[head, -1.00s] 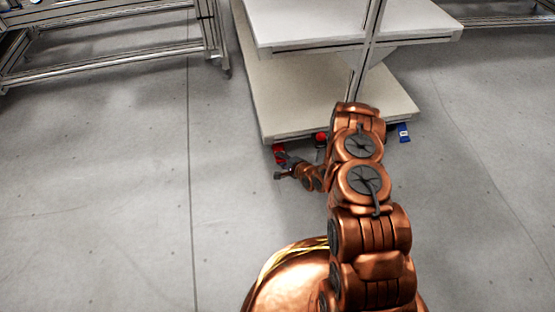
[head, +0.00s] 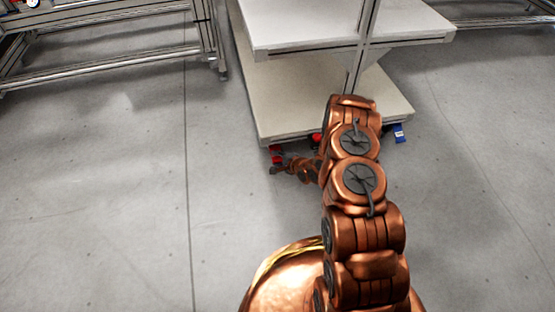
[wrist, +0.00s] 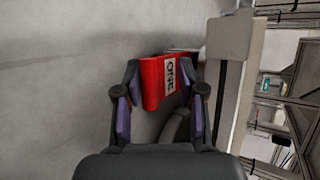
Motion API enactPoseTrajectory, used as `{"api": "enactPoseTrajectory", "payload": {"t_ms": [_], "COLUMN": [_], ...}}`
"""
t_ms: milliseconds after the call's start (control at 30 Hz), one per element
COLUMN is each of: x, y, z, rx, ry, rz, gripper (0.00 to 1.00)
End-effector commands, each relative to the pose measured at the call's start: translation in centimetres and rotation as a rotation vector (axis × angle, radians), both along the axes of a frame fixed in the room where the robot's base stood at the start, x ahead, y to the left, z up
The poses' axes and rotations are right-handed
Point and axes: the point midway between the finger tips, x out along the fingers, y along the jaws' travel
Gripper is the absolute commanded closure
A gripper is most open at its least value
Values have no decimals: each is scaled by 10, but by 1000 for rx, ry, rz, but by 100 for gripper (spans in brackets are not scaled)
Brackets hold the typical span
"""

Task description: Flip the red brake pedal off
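The red brake pedal (wrist: 163,82) shows in the wrist view, with a pale label of dark lettering on its face. It is just ahead of my gripper (wrist: 161,103), between the two spread fingers, with the left finger very near its edge. I cannot tell whether they touch. In the head view the pedal (head: 277,159) is a small red spot at the near left corner of the shelf cart's bottom. My gripper (head: 281,168) is low beside it, near the floor.
The shelf cart (head: 290,95) has pale shelves, and its lower shelf edge is close to the pedal. Another red part (head: 316,137) and a blue part (head: 398,134) show under its front edge. A metal frame table (head: 120,50) stands at the back left. The floor at left is clear.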

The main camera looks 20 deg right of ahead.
Motion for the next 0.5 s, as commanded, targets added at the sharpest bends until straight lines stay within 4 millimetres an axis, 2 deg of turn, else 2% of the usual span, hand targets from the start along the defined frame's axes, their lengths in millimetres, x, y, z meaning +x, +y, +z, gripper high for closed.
{"api": "enactPoseTrajectory", "payload": {"t_ms": [133, 500], "x": [-1, -5], "y": [-1, -2], "z": [-1, 1], "rx": [0, 1], "ry": [2, 4], "rz": [-1, -3], "gripper": [45, 45]}}
